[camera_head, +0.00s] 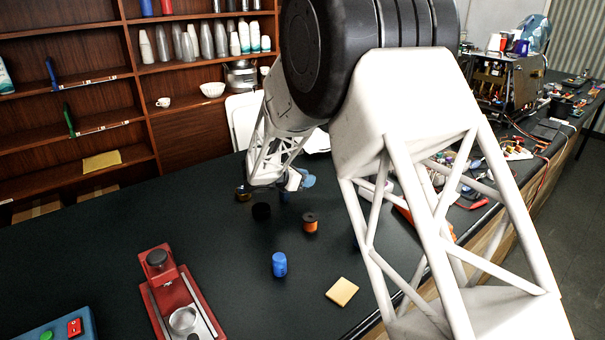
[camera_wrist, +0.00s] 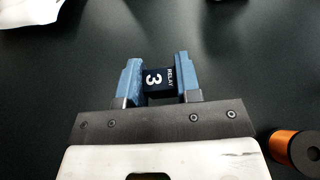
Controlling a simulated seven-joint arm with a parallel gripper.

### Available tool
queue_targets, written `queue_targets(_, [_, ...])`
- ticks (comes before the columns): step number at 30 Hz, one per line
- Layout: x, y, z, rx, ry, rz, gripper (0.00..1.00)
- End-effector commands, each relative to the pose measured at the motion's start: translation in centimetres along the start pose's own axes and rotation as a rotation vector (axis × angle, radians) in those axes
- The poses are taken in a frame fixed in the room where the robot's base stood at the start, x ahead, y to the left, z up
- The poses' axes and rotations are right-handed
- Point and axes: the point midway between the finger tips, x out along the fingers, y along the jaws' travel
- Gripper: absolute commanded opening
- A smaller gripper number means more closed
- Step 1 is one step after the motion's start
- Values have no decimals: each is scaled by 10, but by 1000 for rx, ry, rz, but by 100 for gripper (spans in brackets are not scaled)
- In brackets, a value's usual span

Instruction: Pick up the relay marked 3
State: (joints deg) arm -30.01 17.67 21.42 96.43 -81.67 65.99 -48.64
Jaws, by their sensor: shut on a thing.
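The relay marked 3 (camera_wrist: 158,82) is a small dark block with white lettering "RELAY 3". It shows in the wrist view between the two blue fingers of my gripper (camera_wrist: 157,80), which are shut on it. In the head view my gripper (camera_head: 291,184) is low over the far part of the dark bench, behind the orange spool. The relay is hard to make out there. I cannot tell whether it touches the bench top.
An orange spool (camera_head: 310,223) stands near my gripper and shows in the wrist view (camera_wrist: 298,150). A blue cylinder (camera_head: 279,264), a yellow pad (camera_head: 341,291) and a red machine (camera_head: 176,295) are nearer. An opened brewer (camera_head: 503,80) and loose parts sit at right.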

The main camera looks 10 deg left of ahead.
Motion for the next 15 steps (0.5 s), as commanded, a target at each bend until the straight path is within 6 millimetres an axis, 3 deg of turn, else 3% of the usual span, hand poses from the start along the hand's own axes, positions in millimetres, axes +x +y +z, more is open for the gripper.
queue_targets(6, [-15,-33,-1,0,0,1,8])
queue_targets(15, [-29,-64,-4,0,0,1,8])
